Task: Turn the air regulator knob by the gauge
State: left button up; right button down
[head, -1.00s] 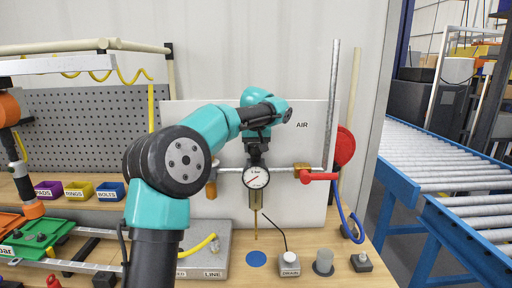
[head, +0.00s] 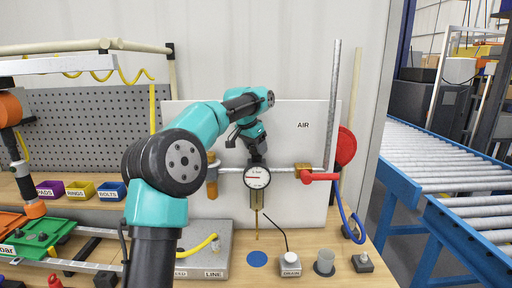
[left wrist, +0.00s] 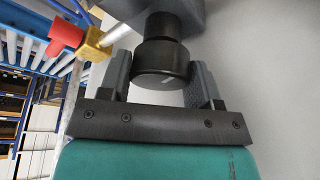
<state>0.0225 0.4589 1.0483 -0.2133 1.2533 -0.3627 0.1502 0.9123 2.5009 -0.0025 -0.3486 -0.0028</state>
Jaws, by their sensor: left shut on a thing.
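The dark round regulator knob (left wrist: 162,62) sits between the two fingers of my left gripper (left wrist: 163,80) in the left wrist view, with a pale mark on its face. In the head view my left gripper (head: 257,159) comes down from above, just over the white gauge (head: 257,177), and hides most of the knob. The gripper is shut on the knob. The gauge needle looks about level.
A silver pipe with a red valve handle (head: 320,177) runs right of the gauge. A blue hose (head: 350,218) hangs beside it. Below are a blue disc (head: 257,258) and a DRAIN button (head: 290,259). Coloured bins (head: 80,190) stand at left.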

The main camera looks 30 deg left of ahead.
pick_arm(q)
jog(key=shift+m, duration=0.6)
jog(key=o, duration=0.9)
